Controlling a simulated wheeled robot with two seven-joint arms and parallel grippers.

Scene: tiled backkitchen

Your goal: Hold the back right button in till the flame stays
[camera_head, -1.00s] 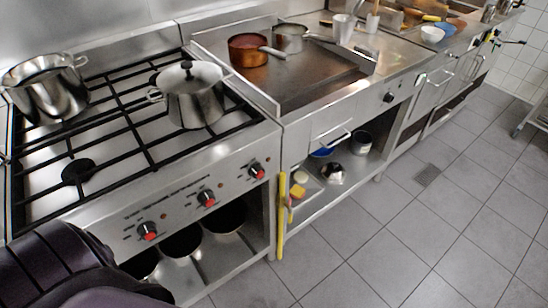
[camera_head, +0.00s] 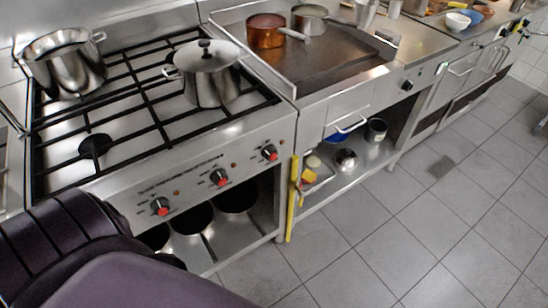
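The gas stove (camera_head: 150,195) stands at the left with black grates. Its sloping front panel carries three black-and-red knobs: a left one (camera_head: 160,206), a middle one (camera_head: 219,177) and a right one (camera_head: 270,152). Small dots sit beside the knobs, too small to tell which is a button. No flame shows at the bare front left burner (camera_head: 95,145). The back right burner is hidden, and a lidded steel pot (camera_head: 212,88) stands on the right of the grates. My dark purple arm fills the lower left corner, left of the knobs. Neither gripper is in view.
An open steel pot (camera_head: 68,72) stands at the back left of the grates. A copper pan (camera_head: 265,32) and a steel pan (camera_head: 308,19) sit on the griddle. A yellow bar (camera_head: 292,198) stands upright beside the stove's right edge. The tiled floor (camera_head: 410,225) in front is clear.

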